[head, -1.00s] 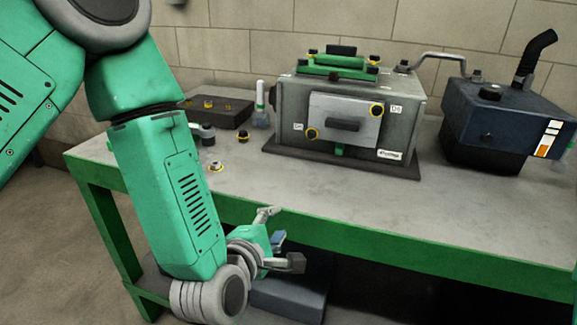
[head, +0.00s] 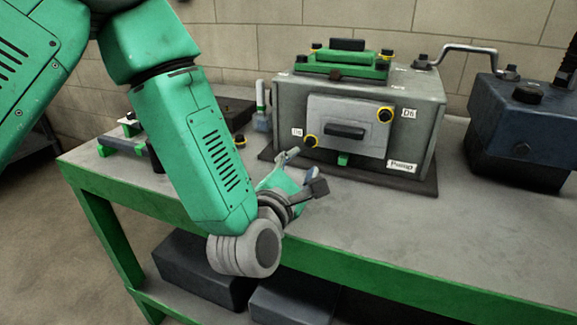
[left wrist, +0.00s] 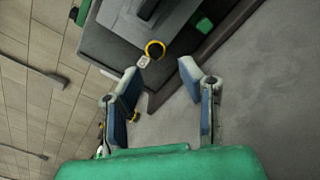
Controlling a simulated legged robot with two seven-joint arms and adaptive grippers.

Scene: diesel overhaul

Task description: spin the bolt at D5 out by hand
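The grey pump box (head: 265,105) stands on the bench with a light plate on its front face. A yellow-ringed bolt (head: 311,141) sits at the plate's lower left, beside a small label (head: 297,132) that I read as D5, though it is blurred. It also shows in the left wrist view (left wrist: 154,50), ahead of the fingers. A second yellow-ringed bolt (head: 385,115) sits at the upper right, by a label reading D6. My left gripper (head: 303,170) is open and empty, in front of and below the lower-left bolt, apart from it. My right gripper is out of view.
A dark handle (head: 344,132) sticks out from the plate between the bolts. A dark blue tank (head: 520,135) stands at the right, and a white-topped bottle (head: 261,105) left of the box. The bench top (head: 400,220) in front is clear.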

